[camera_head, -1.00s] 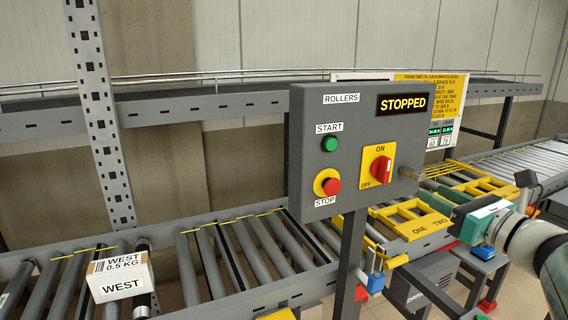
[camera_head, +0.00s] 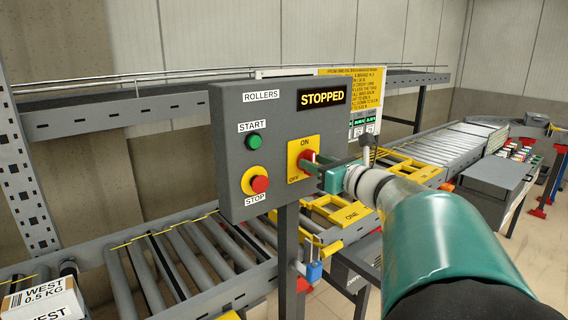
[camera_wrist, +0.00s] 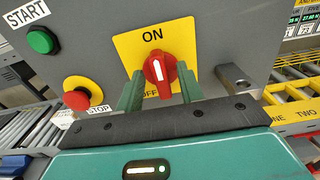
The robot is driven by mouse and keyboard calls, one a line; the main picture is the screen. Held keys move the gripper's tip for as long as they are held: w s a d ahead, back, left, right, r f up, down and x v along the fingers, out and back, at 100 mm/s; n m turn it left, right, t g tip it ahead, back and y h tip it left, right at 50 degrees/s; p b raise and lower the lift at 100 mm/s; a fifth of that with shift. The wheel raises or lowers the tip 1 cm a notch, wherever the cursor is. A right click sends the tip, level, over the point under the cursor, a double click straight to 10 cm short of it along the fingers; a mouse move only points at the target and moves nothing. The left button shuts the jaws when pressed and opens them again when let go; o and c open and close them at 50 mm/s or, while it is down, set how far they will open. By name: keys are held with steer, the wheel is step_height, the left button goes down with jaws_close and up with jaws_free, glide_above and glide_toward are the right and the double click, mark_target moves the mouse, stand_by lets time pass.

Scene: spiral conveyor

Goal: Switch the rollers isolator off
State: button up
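The grey rollers control box (camera_head: 230,135) carries a yellow isolator plate (camera_head: 294,176) marked ON at the top and OFF lower down. The red isolator knob (camera_head: 306,160) is partly hidden by my gripper in the head view. In the wrist view, the knob (camera_wrist: 159,70) has its white mark pointing up toward ON. My gripper (camera_wrist: 160,90) is open, with one finger on either side of the knob and slight gaps visible. In the head view, my gripper (camera_head: 318,165) reaches the plate from the right. The display (camera_head: 321,97) reads STOPPED.
A green START button (camera_head: 254,142) and a red STOP button (camera_head: 260,184) on yellow sit left of the isolator. A metal padlock hasp (camera_wrist: 236,80) juts out right of it. Roller conveyors run below and behind. A WEST box (camera_head: 42,299) sits at lower left.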

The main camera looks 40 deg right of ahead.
jaws_close()
steer(key=shift+n, duration=0.3)
steer(key=n, duration=1.7)
steer(key=shift+a+f, duration=0.25)
steer(key=shift+f, duration=0.05)
steer(key=shift+n, duration=0.3)
